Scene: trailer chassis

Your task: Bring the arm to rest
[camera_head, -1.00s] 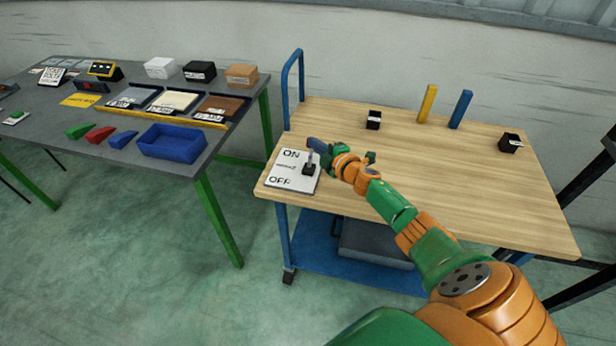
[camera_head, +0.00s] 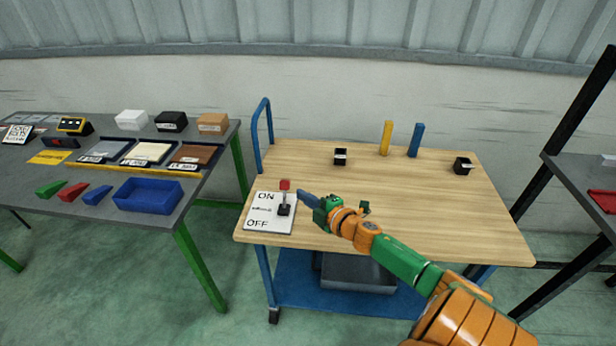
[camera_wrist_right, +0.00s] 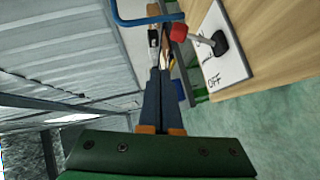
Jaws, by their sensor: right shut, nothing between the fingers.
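My right arm comes in from the lower right in the head view. Its gripper (camera_head: 305,197) is shut and empty, a little above the wooden cart top (camera_head: 420,200). The fingers also show in the right wrist view (camera_wrist_right: 160,75), side by side and together. Just left of the fingertips stands a lever switch with a red knob (camera_head: 285,185) on a white ON/OFF plate (camera_head: 261,222). The knob is tilted toward the ON side. The fingers look apart from the lever. The switch also shows in the right wrist view (camera_wrist_right: 205,38). My left gripper is not in view.
Small black blocks (camera_head: 340,156) (camera_head: 463,166), a yellow post (camera_head: 386,138) and a blue post (camera_head: 415,140) stand along the cart's back. A blue rail (camera_head: 257,140) rises at its left. A grey table (camera_head: 130,215) with trays stands left. The cart's middle right is clear.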

